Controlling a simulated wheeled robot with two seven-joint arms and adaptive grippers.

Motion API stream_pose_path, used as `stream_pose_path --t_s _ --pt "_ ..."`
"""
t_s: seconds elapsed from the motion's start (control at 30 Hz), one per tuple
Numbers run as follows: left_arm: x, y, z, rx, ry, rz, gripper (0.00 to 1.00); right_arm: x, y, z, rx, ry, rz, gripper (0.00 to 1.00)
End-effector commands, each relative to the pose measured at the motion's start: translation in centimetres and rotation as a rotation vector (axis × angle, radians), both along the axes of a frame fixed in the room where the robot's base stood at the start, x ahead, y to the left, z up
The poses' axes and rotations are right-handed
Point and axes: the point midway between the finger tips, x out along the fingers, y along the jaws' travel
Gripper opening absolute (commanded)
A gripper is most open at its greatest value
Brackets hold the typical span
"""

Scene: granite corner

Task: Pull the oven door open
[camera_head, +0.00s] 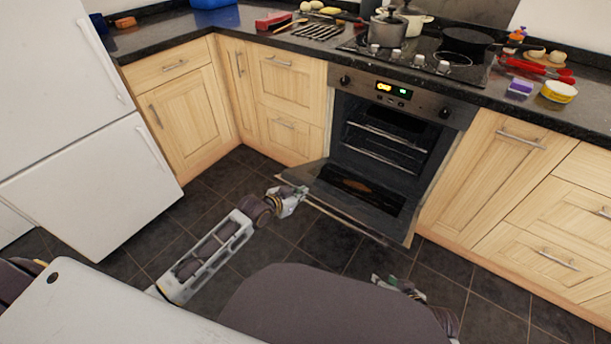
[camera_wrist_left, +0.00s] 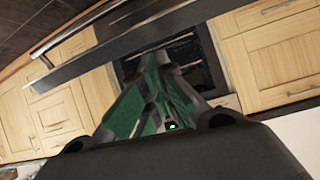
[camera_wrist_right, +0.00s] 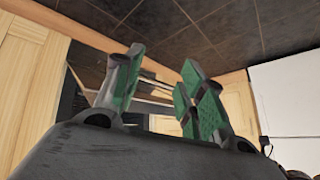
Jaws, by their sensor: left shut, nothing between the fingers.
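The oven (camera_head: 378,138) is set under the counter. Its door (camera_head: 350,196) is folded far down, near level, and the cavity with its racks shows. The handle bar (camera_head: 345,219) runs along the door's outer edge; it also shows in the left wrist view (camera_wrist_left: 75,37). My left gripper (camera_head: 298,193) is shut and empty at the door's left front corner; its green pads (camera_wrist_left: 152,95) are together in the left wrist view. Whether it touches the door I cannot tell. My right gripper (camera_head: 400,287) is low in front of the door's right corner, its fingers (camera_wrist_right: 160,75) apart and empty.
Wooden cabinets (camera_head: 190,105) and drawers (camera_head: 550,215) flank the oven. A white fridge (camera_head: 90,185) stands at the left. The counter above holds a pot (camera_head: 388,28), a pan (camera_head: 466,40) and a bowl (camera_head: 559,91).

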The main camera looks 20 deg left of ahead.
Motion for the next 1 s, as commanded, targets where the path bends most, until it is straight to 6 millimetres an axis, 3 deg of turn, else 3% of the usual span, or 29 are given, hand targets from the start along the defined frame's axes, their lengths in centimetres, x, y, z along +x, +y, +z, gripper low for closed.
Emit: stream_pose_path --t_s 0.4,0.7,1.0 --pt "2.1 3.6 -3.2 -0.059 -0.121 0.056 0.00 -4.5 -2.9 -4.1 -0.166 0.233 0.018 0.40" --pt "3.3 3.9 -0.4 -0.163 -0.286 0.078 0.00 -7.8 -4.8 -5.6 -0.252 0.392 0.013 0.40" --pt "3.4 3.8 0.5 -0.193 -0.316 0.084 0.00 -8.4 -4.9 -5.7 -0.253 0.422 0.006 0.40"
